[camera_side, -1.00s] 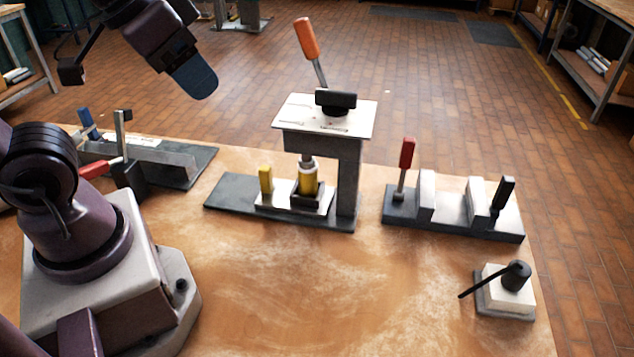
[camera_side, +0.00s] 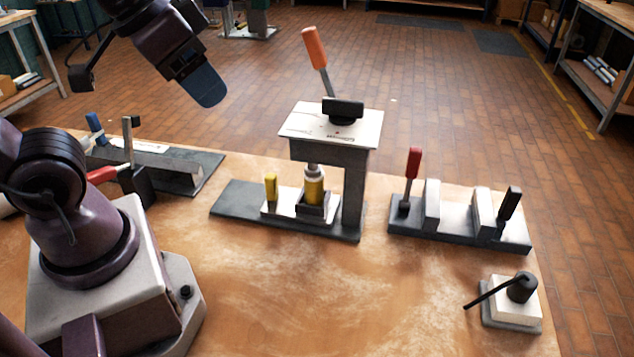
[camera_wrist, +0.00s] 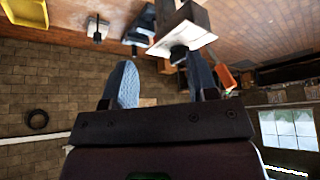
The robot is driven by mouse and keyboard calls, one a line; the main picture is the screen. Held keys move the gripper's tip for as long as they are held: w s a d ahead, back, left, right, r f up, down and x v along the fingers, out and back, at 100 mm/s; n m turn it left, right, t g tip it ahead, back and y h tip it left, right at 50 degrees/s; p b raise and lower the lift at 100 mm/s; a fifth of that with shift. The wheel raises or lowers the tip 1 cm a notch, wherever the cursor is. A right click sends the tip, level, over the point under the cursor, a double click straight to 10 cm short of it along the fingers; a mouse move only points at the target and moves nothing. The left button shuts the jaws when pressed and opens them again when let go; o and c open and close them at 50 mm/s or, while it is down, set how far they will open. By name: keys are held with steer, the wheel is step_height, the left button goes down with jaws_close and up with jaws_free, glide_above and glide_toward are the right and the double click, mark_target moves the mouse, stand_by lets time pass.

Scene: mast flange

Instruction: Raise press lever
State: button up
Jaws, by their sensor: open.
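The press (camera_side: 350,185) stands at the middle of the bench, with a white top plate (camera_side: 312,125) and a black knob on it. Its lever, with an orange handle (camera_side: 314,47), rises behind the plate, upright and tilted a little left. The handle also shows in the wrist view (camera_wrist: 226,77), right of my right finger. A yellow cylinder (camera_side: 314,188) sits under the press head. My gripper (camera_side: 208,92) is in the air at the upper left, apart from the lever. Its two blue fingers are spread and empty in the wrist view (camera_wrist: 163,82).
A fixture with a red handle (camera_side: 413,163) and a black handle stands right of the press. A small block with a black lever (camera_side: 519,288) is at the front right. A fixture with a blue handle (camera_side: 96,124) and red handle is at left. The front middle is clear.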

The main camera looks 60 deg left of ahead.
step_height(320, 180, up, 5)
steer(key=m+g, duration=0.3)
steer(key=g, duration=0.2)
glide_above(314, 27)
steer(key=m, duration=0.1)
steer(key=w+r+m, duration=0.1)
steer(key=m, duration=0.1)
steer(key=shift+w+a+r, duration=0.2)
steer(key=shift+a+r, duration=0.1)
steer(key=shift+a, duration=0.1)
steer(key=m, duration=0.1)
steer(key=r+m, duration=0.1)
steer(key=s+r+m, duration=0.1)
steer(key=shift+s+d+r+g, duration=0.1)
steer(key=shift+d+r+g, duration=0.05)
steer(key=shift+d+g, duration=0.15)
step_height(314, 27, down, 12)
steer(key=shift+f, duration=0.2)
